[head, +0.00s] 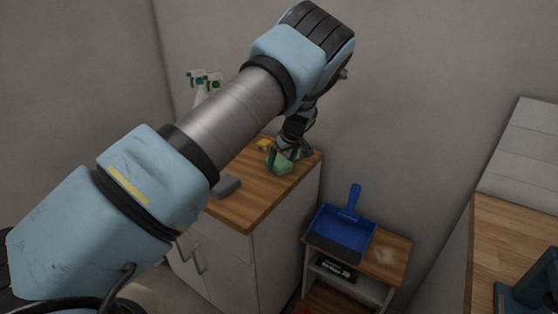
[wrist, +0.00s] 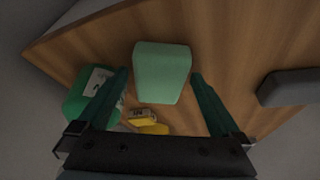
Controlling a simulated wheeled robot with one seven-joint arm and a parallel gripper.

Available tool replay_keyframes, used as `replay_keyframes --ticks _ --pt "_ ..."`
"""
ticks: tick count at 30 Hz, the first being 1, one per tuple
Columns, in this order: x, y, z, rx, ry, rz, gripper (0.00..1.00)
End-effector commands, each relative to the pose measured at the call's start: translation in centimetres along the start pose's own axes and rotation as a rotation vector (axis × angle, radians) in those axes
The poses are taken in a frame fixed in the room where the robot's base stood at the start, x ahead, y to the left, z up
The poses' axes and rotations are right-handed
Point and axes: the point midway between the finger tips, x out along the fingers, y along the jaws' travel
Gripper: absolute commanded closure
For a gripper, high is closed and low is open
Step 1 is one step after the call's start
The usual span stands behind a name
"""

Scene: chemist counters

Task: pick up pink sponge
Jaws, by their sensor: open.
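I see no pink sponge in either view. A pale green sponge-like block (wrist: 162,72) lies on the wooden counter top (wrist: 225,45), and it also shows in the head view (head: 279,163) near the counter's right end. My gripper (wrist: 160,77) is open, its two dark green fingers apart on the left and right of the green block. I cannot tell whether they touch it. In the head view my gripper (head: 290,152) is low over the counter, just behind the block, and my arm hides part of the counter.
A green labelled container (wrist: 88,95) and a small yellow item (wrist: 143,115) are near the left finger. A grey block (head: 228,186) lies nearer the front. Spray bottles (head: 205,84) stand behind my arm. A blue dustpan (head: 342,228) rests on a lower side table (head: 392,250).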

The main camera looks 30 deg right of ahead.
Motion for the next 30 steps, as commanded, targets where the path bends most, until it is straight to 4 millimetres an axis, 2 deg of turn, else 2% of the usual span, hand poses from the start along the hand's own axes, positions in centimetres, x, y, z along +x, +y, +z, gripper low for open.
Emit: replay_keyframes --ticks 9,30 --pt "0.43 0.03 -0.02 0.000 0.001 0.001 0.02" --pt "0.40 0.02 -0.03 0.000 0.001 0.001 0.81"
